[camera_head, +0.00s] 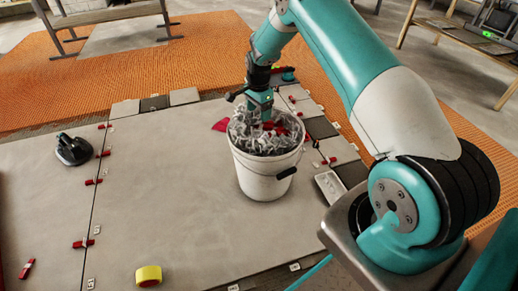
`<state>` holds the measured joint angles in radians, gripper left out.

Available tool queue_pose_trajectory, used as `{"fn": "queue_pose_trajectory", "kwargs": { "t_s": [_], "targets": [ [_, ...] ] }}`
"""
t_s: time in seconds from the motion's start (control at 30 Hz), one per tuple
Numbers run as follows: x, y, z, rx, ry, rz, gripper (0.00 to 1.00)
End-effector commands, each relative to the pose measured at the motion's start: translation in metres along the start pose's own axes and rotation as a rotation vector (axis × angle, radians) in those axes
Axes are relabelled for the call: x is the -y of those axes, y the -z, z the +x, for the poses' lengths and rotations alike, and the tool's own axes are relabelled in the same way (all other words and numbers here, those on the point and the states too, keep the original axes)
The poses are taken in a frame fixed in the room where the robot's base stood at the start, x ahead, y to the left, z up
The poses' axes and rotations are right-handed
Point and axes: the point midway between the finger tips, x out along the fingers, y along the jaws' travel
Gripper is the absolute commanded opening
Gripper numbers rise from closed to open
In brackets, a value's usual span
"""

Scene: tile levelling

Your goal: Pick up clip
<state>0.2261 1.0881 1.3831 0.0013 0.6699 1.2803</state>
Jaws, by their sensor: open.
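A white bucket (265,175) stands on the large grey tiles. It is filled with a heap of grey-white clips (247,140), with some red pieces among them. My gripper (266,122) points down into the top of the bucket, over the heap. It is open, but its fingertips are small and partly lost among the clips. I cannot tell whether a clip lies between the fingers.
Red wedges with clips (94,181) line the tile joint at the left. A red wedge (27,268) lies at lower left. The tile left of the bucket is clear.

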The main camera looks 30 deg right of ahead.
Motion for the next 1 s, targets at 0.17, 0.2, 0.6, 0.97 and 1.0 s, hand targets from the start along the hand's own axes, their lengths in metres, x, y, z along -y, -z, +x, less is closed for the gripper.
{"fn": "queue_pose_trajectory", "kwargs": {
  "t_s": [0.17,0.2,0.6,0.97,1.0],
  "targets": [
    [-0.001,-0.001,0.047,0.001,-0.003,-0.003,0.70],
    [-0.001,-0.001,0.056,0.001,-0.003,-0.003,0.70],
    [0.000,-0.002,0.103,0.001,0.001,-0.005,0.70],
    [-0.004,-0.006,0.150,0.002,-0.001,-0.005,0.70],
    [-0.004,-0.006,0.153,0.001,0.000,-0.005,0.70]
  ]
}}
